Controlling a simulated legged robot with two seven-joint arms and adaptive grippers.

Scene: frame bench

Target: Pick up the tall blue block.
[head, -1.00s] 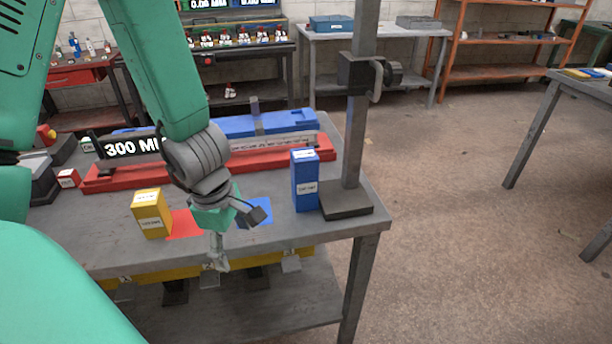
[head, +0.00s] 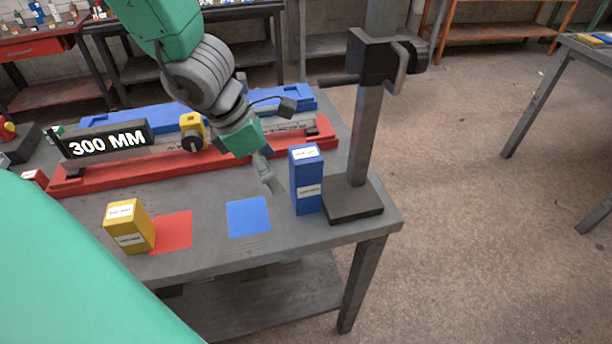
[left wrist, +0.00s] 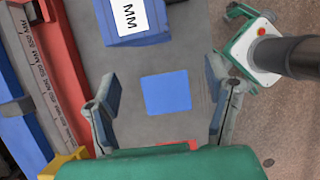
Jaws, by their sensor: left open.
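The tall blue block (head: 306,182) stands upright on the bench at the right, with white labels on its top and side. In the left wrist view the blue block (left wrist: 130,22) is at the top, beyond the fingertips and partly cut off. My left gripper (head: 268,178) is above the bench, just left of the block in the head view, and I see no contact. In the left wrist view its two fingers (left wrist: 162,92) are spread apart and empty, with the blue square showing between them.
A grey stand (head: 368,135) rises close to the right of the block. A yellow block (head: 130,228) stands at the left by a red square (head: 172,230). A flat blue square (head: 248,217) is clear. A red rail (head: 110,175) lies behind.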

